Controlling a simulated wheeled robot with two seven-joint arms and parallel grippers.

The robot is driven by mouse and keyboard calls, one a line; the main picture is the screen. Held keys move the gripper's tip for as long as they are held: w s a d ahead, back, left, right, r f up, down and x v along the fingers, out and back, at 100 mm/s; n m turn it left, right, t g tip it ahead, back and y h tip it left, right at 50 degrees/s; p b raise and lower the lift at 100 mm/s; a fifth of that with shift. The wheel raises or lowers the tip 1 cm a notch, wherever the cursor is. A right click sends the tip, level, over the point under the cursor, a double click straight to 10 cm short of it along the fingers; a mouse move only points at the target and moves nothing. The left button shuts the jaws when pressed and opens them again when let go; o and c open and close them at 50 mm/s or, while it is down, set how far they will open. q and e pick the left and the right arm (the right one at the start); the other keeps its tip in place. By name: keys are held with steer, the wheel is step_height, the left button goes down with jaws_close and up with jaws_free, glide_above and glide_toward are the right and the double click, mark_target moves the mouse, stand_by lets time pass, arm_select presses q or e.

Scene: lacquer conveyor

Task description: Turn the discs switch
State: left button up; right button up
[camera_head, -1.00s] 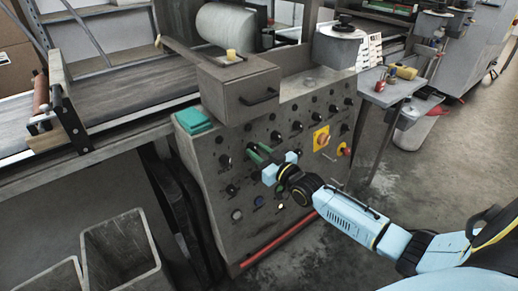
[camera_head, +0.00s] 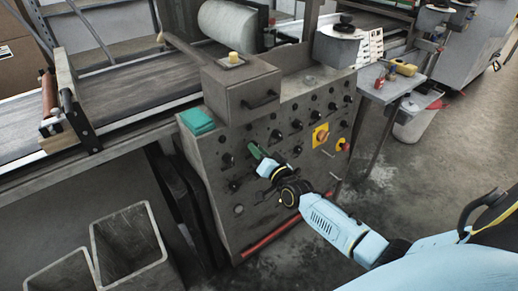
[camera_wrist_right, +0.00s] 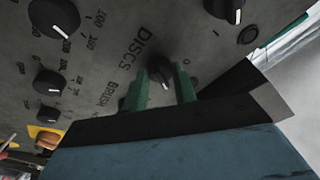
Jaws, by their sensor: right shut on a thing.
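The discs switch (camera_wrist_right: 161,77) is a black rotary knob with a white mark, beside the printed word DISCS in the right wrist view. My right gripper (camera_head: 254,149) is at the grey control panel (camera_head: 226,184) in the head view. Its two green fingers (camera_wrist_right: 163,88) stand on either side of the knob and are shut on it. In the head view the gripper hides this knob. My left gripper is not in view.
Other black knobs (camera_wrist_right: 54,16) surround the switch closely, including one to the upper right (camera_wrist_right: 225,8). A yellow plate with a red-orange switch (camera_head: 320,136) is to the right on the panel. A red bar (camera_head: 270,239) runs along its bottom edge.

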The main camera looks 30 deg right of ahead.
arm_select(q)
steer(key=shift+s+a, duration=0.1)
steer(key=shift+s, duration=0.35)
arm_select(e)
steer(key=shift+m, duration=0.4)
steer(key=o, duration=1)
steer(key=shift+c, duration=0.2)
steer(key=shift+s, duration=0.1)
